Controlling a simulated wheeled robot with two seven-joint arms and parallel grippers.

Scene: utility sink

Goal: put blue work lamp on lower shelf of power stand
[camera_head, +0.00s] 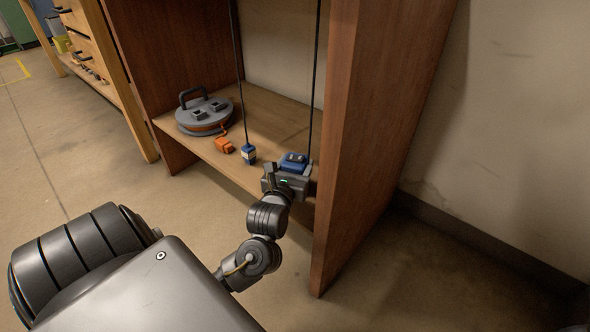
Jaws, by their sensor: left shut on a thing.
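The power stand (354,130) is a reddish-brown wooden frame with a pale lower shelf (270,113). My left gripper (290,172) is at the front right of this shelf, beside the right side panel. It is shut on a small blue thing, which looks like the blue work lamp (294,161). The gripper hides the lamp's underside, so I cannot tell whether it touches the shelf. A dark cord rises from beside the lamp. A blue and pale plug (249,153) is at the shelf's front on another dark cord. My right gripper is not in view.
A round grey cable reel (203,114) with a handle sits on the shelf's left part. An orange plug (223,145) lies near it at the front edge. The shelf's back middle is clear. A wooden workbench (110,60) stands left; a wall (500,120) is right.

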